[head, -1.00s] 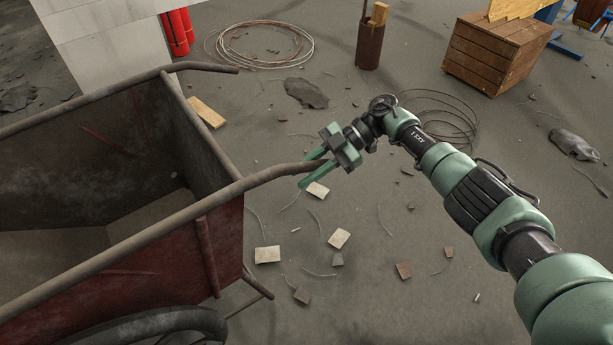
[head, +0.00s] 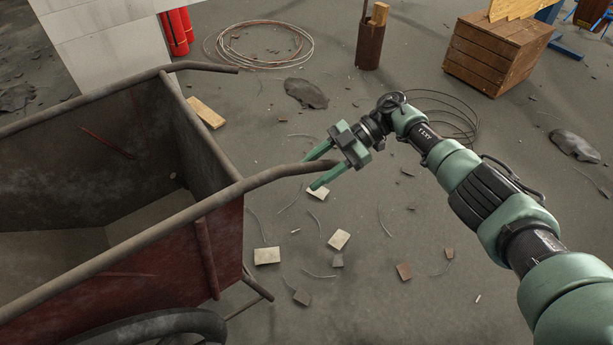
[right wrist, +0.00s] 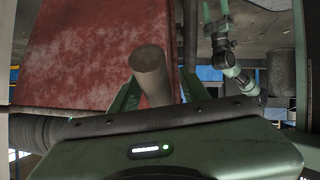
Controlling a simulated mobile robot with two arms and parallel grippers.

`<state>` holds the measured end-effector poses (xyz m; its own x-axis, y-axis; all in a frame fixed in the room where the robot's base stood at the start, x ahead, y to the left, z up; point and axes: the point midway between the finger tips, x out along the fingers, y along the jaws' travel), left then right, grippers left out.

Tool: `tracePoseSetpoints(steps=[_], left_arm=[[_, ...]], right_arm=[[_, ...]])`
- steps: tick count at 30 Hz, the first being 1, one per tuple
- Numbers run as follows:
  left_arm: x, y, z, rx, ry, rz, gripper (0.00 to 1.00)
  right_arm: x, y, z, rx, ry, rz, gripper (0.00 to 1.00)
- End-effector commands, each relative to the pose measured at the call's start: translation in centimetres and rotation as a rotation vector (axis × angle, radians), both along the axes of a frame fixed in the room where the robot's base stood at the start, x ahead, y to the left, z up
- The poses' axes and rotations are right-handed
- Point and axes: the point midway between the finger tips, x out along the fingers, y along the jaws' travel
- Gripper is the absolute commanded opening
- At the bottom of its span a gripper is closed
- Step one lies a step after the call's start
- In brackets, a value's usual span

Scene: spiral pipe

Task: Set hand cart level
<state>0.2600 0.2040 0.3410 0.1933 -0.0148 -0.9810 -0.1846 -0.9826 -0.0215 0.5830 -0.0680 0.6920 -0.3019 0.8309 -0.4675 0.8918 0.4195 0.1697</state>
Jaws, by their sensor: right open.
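The hand cart is a worn red tub (head: 225,250) with two rusty pole handles, at the left of the head view. My right gripper (head: 312,172) is open at the end of the near handle (head: 270,175). One finger shows on each side of that handle. In the right wrist view the handle's round end (right wrist: 148,60) stands between the spread fingers (right wrist: 152,95), with the red cart side behind it. The far handle (head: 205,67) is free. A green arm, apparently my left, shows in the wrist view; its gripper's state is unclear.
Small tiles and debris (head: 339,239) lie on the floor below the right gripper. Wire coils (head: 262,45), a wooden crate (head: 497,52) and a rusty cylinder (head: 370,45) stand farther back. A pale wall block (head: 110,50) with red cylinders (head: 176,30) is behind the cart.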

Motion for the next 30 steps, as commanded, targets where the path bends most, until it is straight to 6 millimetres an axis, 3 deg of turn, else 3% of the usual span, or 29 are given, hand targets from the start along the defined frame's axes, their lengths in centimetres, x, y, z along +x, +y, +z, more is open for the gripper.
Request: tracePoseSetpoints(steps=[3,10,30], left_arm=[[1.2,-0.2,1.7,-0.005,-0.025,0.001,0.64],[1.8,-0.3,3.6,-0.005,-0.033,0.004,0.64],[1.9,-0.2,4.0,-0.004,-0.034,0.004,0.64]], right_arm=[[0.8,-2.0,0.9,-0.002,-0.002,-0.003,0.46],[1.6,-4.2,2.1,-0.002,0.0,-0.001,0.46],[1.6,-4.5,2.4,-0.001,0.0,-0.001,0.46]])
